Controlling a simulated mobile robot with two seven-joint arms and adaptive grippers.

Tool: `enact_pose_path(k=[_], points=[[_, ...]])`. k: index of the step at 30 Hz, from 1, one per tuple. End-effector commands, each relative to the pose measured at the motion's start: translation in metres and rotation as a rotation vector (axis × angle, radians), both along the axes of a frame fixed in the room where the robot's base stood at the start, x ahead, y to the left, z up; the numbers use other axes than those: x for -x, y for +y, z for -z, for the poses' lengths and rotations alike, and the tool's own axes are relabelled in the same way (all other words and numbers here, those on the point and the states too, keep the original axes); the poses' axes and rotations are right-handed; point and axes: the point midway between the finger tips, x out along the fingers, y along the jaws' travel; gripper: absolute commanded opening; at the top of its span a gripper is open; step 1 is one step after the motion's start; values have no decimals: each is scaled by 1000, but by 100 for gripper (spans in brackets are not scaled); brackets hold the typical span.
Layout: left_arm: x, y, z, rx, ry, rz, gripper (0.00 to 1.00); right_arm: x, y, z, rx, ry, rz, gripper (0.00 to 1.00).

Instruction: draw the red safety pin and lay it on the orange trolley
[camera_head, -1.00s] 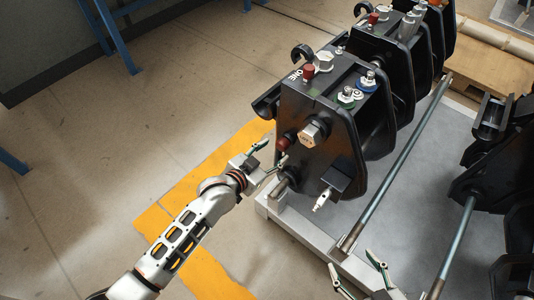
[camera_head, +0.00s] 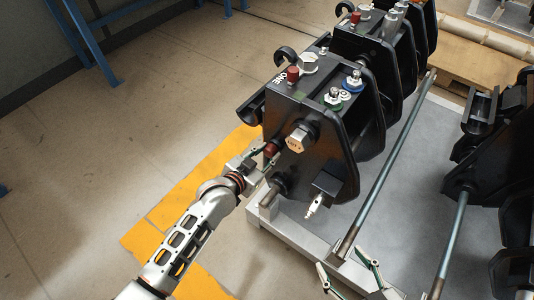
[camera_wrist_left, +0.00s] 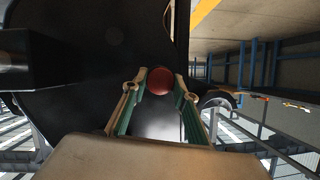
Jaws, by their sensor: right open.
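The red safety pin (camera_head: 271,149) sticks out of the front face of the nearest black coupler (camera_head: 290,110), left of a hexagonal metal fitting. My left gripper (camera_head: 266,158) is at the pin, its fingers apart on either side of it. In the left wrist view, the pin's round red head (camera_wrist_left: 160,81) lies between the two green-padded fingertips, with narrow gaps; contact cannot be made out. My right gripper (camera_head: 348,268) is open and empty at the bottom edge of the head view. I cannot make out an orange trolley in either view.
Another red knob (camera_head: 293,75) stands on the coupler's top, near green and blue fittings. A white-tipped fitting (camera_head: 314,206) juts out below the hexagonal one. Metal rods (camera_head: 390,165) run along the grey platform (camera_head: 400,215). Yellow floor marking (camera_head: 185,205) and open floor lie left.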

Motion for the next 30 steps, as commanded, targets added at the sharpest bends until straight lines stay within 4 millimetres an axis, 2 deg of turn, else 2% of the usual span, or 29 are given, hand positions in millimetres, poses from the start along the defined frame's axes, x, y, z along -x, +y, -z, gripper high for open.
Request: enact_pose_path(k=[1, 2, 7, 30], points=[[0, 0, 0, -1, 1, 0, 7, 1, 0, 1, 0, 3, 1, 62], [0, 0, 0, -1, 1, 0, 2, 2, 0, 1, 1, 5, 1, 62], [1, 1, 0, -1, 0, 0, 2, 2, 0, 1, -1, 5, 4, 62], [22, 17, -2, 0, -2, 0, 2, -13, -1, -26, 1, -48, 1, 62]])
